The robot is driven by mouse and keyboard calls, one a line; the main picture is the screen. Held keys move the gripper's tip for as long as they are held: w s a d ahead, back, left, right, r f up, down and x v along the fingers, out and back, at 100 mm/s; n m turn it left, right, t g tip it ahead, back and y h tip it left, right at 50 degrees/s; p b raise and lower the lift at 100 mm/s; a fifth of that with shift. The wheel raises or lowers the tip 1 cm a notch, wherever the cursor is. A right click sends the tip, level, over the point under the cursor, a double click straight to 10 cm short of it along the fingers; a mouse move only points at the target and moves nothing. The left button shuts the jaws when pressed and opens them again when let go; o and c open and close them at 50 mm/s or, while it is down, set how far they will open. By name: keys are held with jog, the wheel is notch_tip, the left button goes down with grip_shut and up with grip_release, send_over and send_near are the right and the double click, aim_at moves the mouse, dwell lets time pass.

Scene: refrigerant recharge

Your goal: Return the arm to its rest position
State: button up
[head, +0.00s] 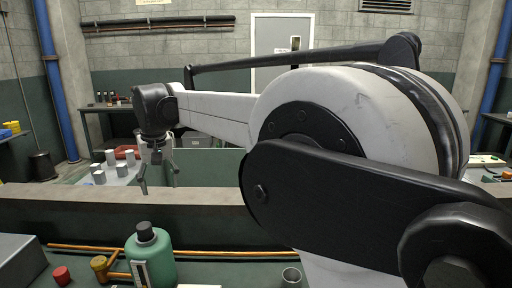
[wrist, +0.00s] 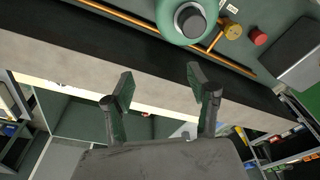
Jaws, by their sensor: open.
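My gripper (head: 157,176) hangs at the end of my arm in the head view, left of centre, pointing down beyond the long ledge. It also shows in the wrist view (wrist: 160,90), with its two dark fingers spread apart and nothing between them. In the wrist view the ledge (wrist: 60,62) runs behind the fingers. A green tank (head: 150,258) with a dark cap stands on the near bench in the head view, apart from my gripper. It also shows at the top of the wrist view (wrist: 186,20).
The ledge (head: 120,198) crosses the view between bench and gripper. A copper pipe (head: 85,249), a red knob (head: 61,275), a brass fitting (head: 100,266) and a metal cup (head: 291,277) are on the bench. Several grey cylinders (head: 98,176) stand on a table behind. A white door (head: 283,38) is at the back.

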jog(key=s+d+r+m+t, duration=0.1)
jog(key=s+d, duration=0.2)
jog(key=d, duration=0.6)
jog(key=s+d+r+m+t, duration=0.1)
jog(key=s+d+r, duration=0.15)
jog(key=d, duration=0.75)
jog(key=s+d+m+t, duration=0.1)
jog(key=s+d, duration=0.2)
jog(key=d, duration=0.6)
jog(key=s+d+f+m+t, duration=0.1)
jog(key=s+d+f+m, duration=0.1)
jog(key=s+d+f, duration=0.4)
jog(key=s+d+f+m+t+h, duration=0.1)
jog(key=s+d+f, duration=0.5)
jog(key=s+d, duration=0.7)
jog(key=shift+s+m+t, duration=0.4)
jog(key=shift+s, duration=0.15)
